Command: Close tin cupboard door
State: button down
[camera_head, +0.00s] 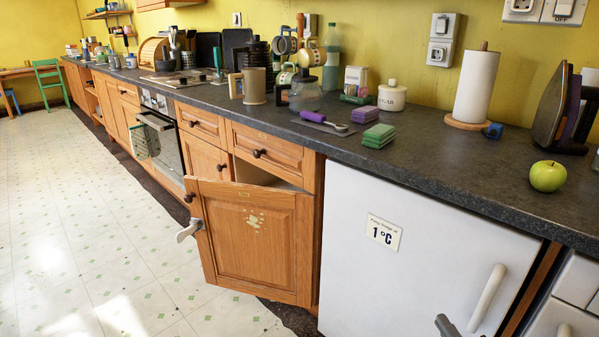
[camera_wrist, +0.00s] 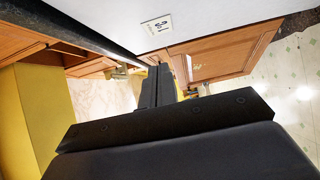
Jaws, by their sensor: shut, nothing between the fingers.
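The wooden cupboard door (camera_head: 250,240) stands partly open under the counter, left of the white fridge. Its right edge is beside the fridge and its free left edge swings out over the floor, with a dark knob (camera_head: 190,197) near its top left corner. The door also shows in the wrist view (camera_wrist: 220,55), right of the fingers. My gripper (camera_wrist: 157,84) is shut and empty, in front of the fridge and apart from the door as far as I can tell. Only a grey tip shows at the head view's bottom edge (camera_head: 446,326).
The white fridge (camera_head: 410,240) stands right of the door, with a protruding handle (camera_head: 487,297). A white hook-like piece (camera_head: 189,230) sticks out at the door's free edge. The cluttered dark counter (camera_head: 425,150) runs above. The pale floor (camera_head: 90,230) at left is clear.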

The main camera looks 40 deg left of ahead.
aim_at(256, 241)
jog(key=j+u, duration=0.1)
jog(key=j, duration=0.4)
jog(key=j+u, duration=0.1)
jog(key=j, duration=0.4)
jog(key=i+j+u, duration=0.1)
jog(key=j, duration=0.4)
jog(key=i+j+u, duration=0.15)
jog(key=j, duration=0.35)
jog(key=j+u, duration=0.1)
jog(key=j, duration=0.4)
jog(key=i+j+u, duration=0.1)
jog(key=j, duration=0.4)
jog(key=i, duration=0.1)
